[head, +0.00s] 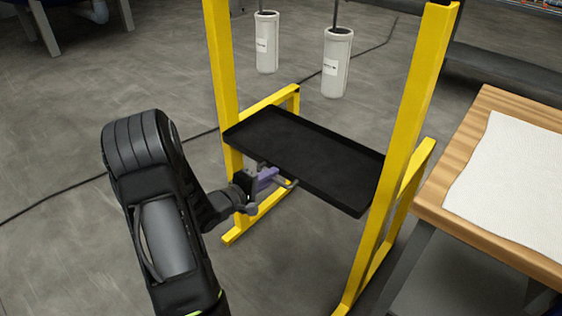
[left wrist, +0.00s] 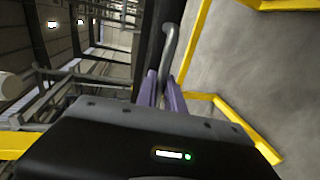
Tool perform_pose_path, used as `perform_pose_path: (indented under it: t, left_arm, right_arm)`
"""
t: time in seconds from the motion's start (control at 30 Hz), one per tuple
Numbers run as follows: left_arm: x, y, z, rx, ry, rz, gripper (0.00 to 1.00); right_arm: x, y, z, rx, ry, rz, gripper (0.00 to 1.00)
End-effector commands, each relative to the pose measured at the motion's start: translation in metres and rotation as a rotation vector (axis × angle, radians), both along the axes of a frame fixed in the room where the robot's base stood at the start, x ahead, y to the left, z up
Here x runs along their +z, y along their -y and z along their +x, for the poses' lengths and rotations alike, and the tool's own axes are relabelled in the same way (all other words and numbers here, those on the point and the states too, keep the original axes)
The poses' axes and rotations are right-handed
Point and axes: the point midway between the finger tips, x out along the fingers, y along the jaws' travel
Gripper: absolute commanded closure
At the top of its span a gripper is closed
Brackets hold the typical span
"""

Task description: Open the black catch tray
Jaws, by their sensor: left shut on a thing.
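The black catch tray (head: 310,157) is a shallow rectangular tray with a raised rim, between the yellow posts of the press frame. A grey bar handle (head: 289,184) is at its front edge; it also shows in the left wrist view (left wrist: 170,45). My left gripper (head: 272,178) comes in from the left, and its purple fingers are shut on the handle. In the left wrist view the fingers (left wrist: 162,90) stand on either side of the handle's end. The tray's edge is dark behind them. My right gripper is in neither view.
The yellow frame (head: 405,130) stands on floor feet around the tray. Two white cylinders (head: 337,65) hang or stand behind it. A wooden table (head: 440,195) with a white cloth (head: 515,185) is close on the right.

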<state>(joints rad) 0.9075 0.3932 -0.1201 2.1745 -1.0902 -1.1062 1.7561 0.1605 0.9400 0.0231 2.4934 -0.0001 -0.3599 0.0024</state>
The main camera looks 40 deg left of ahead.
Motion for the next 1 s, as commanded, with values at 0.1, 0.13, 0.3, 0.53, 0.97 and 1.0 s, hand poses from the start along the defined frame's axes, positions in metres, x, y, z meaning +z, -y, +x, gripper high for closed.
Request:
perform_pose_path:
  t: [0.1,0.13,0.3,0.53,0.97,1.0]
  left_arm:
    - [0.0,0.0004,-0.0061,-0.001,-0.001,0.001,1.0]
    - [-0.0002,0.0005,-0.0066,-0.001,0.0,0.001,1.0]
    - [-0.0007,0.0005,-0.0065,-0.002,0.0,0.001,1.0]
    - [-0.0006,0.0004,-0.0062,-0.002,0.0,0.001,0.77]
    - [0.0003,0.0,-0.0076,0.0,0.0,0.001,0.66]
    - [0.0009,-0.0002,-0.0095,0.0,0.0,0.001,0.66]
  right_arm:
    - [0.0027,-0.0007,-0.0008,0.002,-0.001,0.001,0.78]
    - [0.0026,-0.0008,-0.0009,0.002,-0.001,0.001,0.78]
    - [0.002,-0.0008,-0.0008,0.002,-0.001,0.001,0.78]
    - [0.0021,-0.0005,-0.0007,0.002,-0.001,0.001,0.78]
    - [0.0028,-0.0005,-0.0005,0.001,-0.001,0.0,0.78]
    - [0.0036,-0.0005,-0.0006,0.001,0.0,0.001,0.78]
